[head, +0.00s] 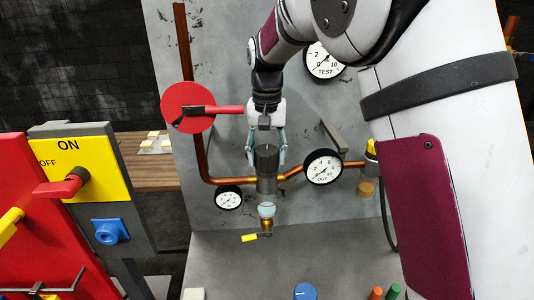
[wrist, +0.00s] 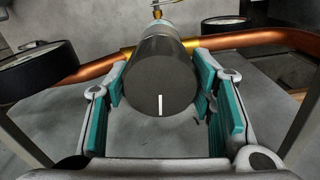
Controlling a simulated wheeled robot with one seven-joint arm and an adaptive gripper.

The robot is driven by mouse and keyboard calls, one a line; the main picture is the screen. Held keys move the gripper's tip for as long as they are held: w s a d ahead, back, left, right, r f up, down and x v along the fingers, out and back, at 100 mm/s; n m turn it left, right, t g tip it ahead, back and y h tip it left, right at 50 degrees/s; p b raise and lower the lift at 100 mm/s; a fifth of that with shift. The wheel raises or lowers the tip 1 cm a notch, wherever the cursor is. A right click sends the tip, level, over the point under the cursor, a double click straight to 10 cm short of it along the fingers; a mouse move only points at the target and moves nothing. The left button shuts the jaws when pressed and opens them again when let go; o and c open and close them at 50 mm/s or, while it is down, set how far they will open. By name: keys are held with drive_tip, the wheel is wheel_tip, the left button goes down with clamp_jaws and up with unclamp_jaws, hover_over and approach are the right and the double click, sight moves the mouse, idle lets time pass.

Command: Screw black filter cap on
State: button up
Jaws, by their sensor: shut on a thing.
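The black filter cap (head: 266,160) is dark and cylindrical, and it sits upright at the copper pipe in the middle of the head view. Below it are a grey body (head: 266,186) and a clear bowl (head: 266,210). In the wrist view, the cap's round end (wrist: 160,88) faces me, with a short white line near the bottom of its face. My gripper (head: 265,153) comes from above, one teal-padded finger on each side, shut on the cap. The joint between cap and body is too small to judge.
Copper pipe (head: 220,182) runs both ways behind the filter, with a small gauge (head: 228,198) to the left and the OUT gauge (head: 323,167) to the right. A red disc valve (head: 188,107) is at upper left. A yellow handle (head: 250,238) sticks out below the bowl.

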drive_tip(key=shift+r, duration=0.1)
drive_tip(key=o, duration=1.3)
drive_tip(key=shift+c, duration=0.2)
